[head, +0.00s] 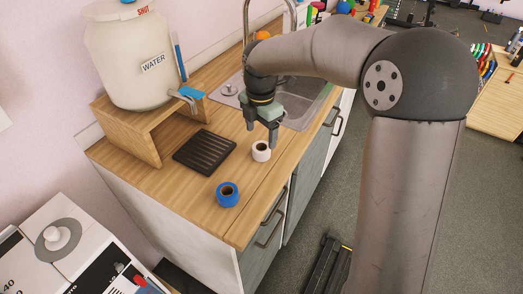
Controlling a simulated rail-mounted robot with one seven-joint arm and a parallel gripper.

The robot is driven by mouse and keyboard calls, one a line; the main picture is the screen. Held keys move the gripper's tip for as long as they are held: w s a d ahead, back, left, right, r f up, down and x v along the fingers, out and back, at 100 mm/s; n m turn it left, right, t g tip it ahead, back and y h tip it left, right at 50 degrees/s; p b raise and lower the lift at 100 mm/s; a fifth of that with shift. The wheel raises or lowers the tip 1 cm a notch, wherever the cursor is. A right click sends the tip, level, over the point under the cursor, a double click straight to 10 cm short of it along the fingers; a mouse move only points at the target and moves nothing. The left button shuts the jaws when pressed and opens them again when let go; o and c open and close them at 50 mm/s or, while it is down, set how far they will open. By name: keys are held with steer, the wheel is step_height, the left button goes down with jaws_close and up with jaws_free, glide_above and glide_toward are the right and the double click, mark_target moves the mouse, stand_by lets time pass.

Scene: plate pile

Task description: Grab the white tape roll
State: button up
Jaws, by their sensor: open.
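The white tape roll (261,151) sits on the wooden counter, with its dark centre hole facing up. It is to the right of a black slatted tray and behind a blue roll. My gripper (262,137) points down at the white roll from just above and behind it in the head view. Its fingers are apart, and one finger comes down close to the roll's right side. I cannot tell whether a finger touches the roll, and the far finger is hard to make out.
A blue tape roll (228,194) stands nearer on the counter (190,193). The black slatted tray (205,151) lies to the left. A wooden stand (128,130) bears a white water container (130,57) with a tap. A sink (303,107) lies behind my gripper.

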mark_target(262, 147)
step_height(262, 147, down, 5)
steer(key=shift+w+d+f, duration=0.1)
steer(key=c, duration=1.1)
